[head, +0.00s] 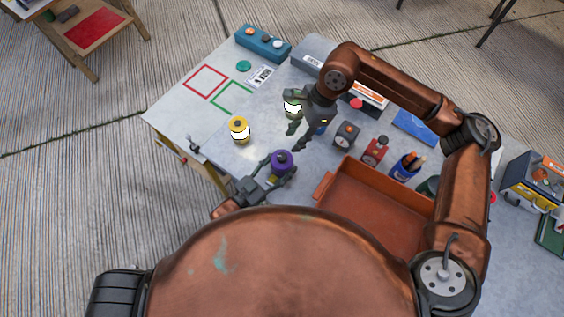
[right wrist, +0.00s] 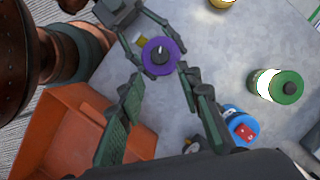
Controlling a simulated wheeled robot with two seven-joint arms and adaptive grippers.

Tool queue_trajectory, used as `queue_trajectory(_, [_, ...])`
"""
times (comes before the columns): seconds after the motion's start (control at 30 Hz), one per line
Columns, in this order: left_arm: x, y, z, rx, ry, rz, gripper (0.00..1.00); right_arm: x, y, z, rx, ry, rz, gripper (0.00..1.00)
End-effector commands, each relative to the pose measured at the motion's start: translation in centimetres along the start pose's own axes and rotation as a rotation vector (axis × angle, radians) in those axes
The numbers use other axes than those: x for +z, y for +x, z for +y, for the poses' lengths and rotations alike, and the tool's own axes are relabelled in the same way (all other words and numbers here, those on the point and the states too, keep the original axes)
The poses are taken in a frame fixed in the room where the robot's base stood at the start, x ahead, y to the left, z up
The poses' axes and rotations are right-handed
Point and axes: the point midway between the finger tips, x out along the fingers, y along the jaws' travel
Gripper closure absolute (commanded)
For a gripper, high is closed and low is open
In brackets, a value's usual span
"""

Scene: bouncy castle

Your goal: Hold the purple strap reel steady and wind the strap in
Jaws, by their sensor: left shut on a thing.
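The purple strap reel (head: 283,158) is near the front edge of the table, with a dark knob on top in the right wrist view (right wrist: 160,55). My left gripper (head: 281,170) is shut on the reel, with a finger on either side. A small yellowish piece (right wrist: 141,41) shows beside the reel; I cannot tell if it is the strap. My right gripper (head: 300,140) is open and empty, above and behind the reel. In the right wrist view its fingers point toward the reel, apart from it.
An orange tray (head: 327,184) lies right of the reel. A yellow can (head: 239,130) and a green-and-white can (head: 292,105) stand farther back. A blue-and-red item (right wrist: 240,127) is close to my right gripper's finger. Several items crowd the right; the table's left is clearer.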

Motion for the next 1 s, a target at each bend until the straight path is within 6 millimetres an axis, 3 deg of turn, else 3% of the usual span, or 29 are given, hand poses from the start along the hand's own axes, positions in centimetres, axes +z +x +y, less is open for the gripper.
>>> queue_trajectory(0.33, [0.0, 0.0, 0.0, 0.0, 0.0, 0.0, 0.86, 3.7, -0.8, 0.0, 0.006, 0.063, 0.224, 0.59])
queue_trajectory(0.57, [0.0, 0.0, 0.0, 0.0, 0.0, 0.0, 0.86, 4.7, -1.1, 0.0, -0.02, 0.112, 0.342, 0.59])
queue_trajectory(0.77, [0.0, 0.0, 0.0, 0.0, 0.0, 0.0, 0.86, 3.9, 1.1, 0.1, -0.019, 0.118, 0.349, 0.59])
queue_trajectory(1.0, [0.0, 0.0, 0.0, 0.0, 0.0, 0.0, 0.86, 2.3, 5.6, 0.1, -0.018, 0.116, 0.347, 0.59])
